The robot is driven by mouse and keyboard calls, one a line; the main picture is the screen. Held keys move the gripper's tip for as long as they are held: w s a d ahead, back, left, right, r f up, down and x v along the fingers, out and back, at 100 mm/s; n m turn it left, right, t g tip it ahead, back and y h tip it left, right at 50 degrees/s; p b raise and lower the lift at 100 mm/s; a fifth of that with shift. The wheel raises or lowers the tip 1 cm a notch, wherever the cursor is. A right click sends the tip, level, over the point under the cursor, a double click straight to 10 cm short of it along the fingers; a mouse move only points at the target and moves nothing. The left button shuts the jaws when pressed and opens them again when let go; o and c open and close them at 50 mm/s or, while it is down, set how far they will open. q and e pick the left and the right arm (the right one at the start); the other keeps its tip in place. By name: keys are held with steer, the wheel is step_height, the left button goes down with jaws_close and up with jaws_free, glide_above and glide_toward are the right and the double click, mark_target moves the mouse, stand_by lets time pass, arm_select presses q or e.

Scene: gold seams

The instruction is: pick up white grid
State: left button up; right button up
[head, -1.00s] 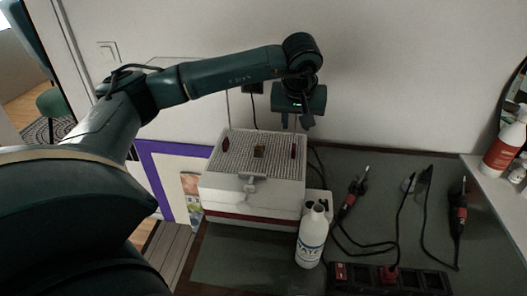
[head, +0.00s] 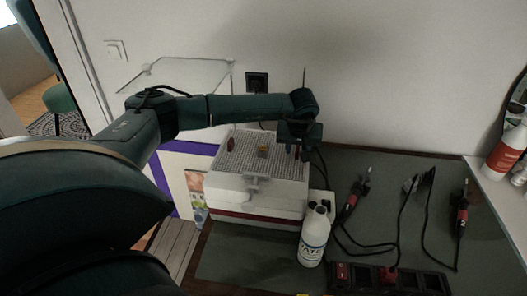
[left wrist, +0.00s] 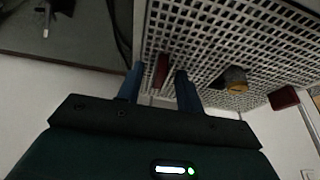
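The white grid (head: 250,145) is a perforated panel lying on top of a white box (head: 255,205). It carries a red handle (head: 231,144) on its left, another red handle (head: 297,154) on its right, and a small yellow-brown block (head: 263,151) between them. My left gripper (head: 298,150) is over the grid's right edge, pointing down. In the left wrist view, its two blue fingers (left wrist: 157,78) are apart, one on each side of the right red handle (left wrist: 161,70), with gaps showing. The grid (left wrist: 225,40) fills the upper right there. My right gripper is not in view.
A white bottle (head: 313,237) stands close to the box's right front. Soldering irons with cables (head: 352,200) and a power strip (head: 390,279) occupy the table's right side. The wall is close behind the box.

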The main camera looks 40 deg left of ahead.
arm_select(q)
steer(key=shift+c, duration=0.4)
jaws_close()
steer(key=shift+r, duration=0.1)
